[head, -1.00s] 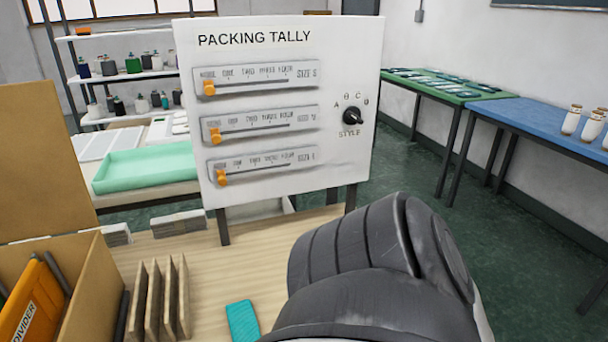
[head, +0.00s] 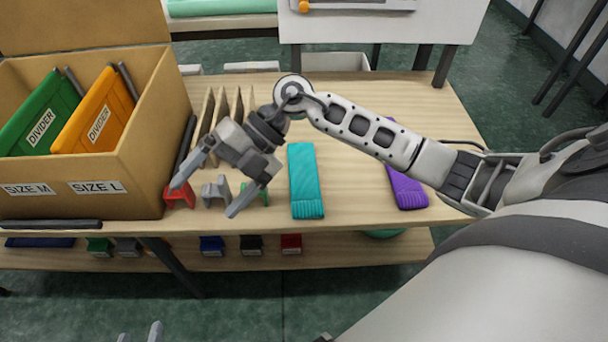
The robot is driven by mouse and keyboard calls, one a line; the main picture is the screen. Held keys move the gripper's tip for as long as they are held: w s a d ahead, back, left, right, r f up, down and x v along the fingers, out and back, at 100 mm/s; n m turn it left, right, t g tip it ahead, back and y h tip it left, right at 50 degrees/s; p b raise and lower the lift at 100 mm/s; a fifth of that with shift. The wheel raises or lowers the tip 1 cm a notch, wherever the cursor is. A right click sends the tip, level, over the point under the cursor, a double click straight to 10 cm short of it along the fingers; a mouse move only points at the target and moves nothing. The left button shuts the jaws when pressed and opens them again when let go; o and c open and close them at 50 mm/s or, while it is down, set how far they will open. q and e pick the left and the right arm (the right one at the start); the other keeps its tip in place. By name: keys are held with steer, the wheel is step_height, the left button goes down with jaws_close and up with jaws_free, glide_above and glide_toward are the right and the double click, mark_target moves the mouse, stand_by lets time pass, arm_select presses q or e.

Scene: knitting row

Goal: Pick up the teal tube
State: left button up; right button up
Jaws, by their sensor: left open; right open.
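The teal tube (head: 304,180) is a flat knitted piece with a ribbed near end, lying lengthwise on the wooden table right of centre. My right gripper (head: 207,198) reaches in from the right, with its arm passing above the table beyond the tube. It is open and empty, left of the tube and apart from it, pointing toward the lower left over some small coloured pieces. My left gripper (head: 139,334) shows only its fingertips at the bottom edge, in front of the table. It is open and far from the tube.
A cardboard box (head: 140,185) with green and orange dividers stands left. Upright wooden slats (head: 222,105) stand beside it. Small red (head: 180,196), grey (head: 216,190) and green pieces lie near the front edge. A purple tube (head: 405,187) lies right, partly behind my arm. A lower shelf holds coloured items.

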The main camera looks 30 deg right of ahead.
steer(key=w+d+f+h+b, duration=0.1)
steer(key=w+d+h, duration=0.1)
steer(key=d+h, duration=0.15)
steer(key=w+d+f+m+h, duration=0.1)
steer(key=d+h, duration=0.1)
steer(key=d, duration=0.3)
steer(key=w+d+f+h+b, duration=0.1)
steer(key=w+d+h, duration=0.1)
steer(key=d, duration=0.3)
steer(key=m+h, duration=0.2)
steer(key=h, duration=0.2)
glide_above(304, 175)
steer(key=shift+t, duration=0.4)
step_height(304, 175, down, 7)
steer(key=shift+s+a+f+b, duration=0.1)
steer(key=shift+b, duration=0.35)
steer(key=shift+f, duration=3)
steer(key=shift+c, duration=0.3)
steer(key=c, duration=1)
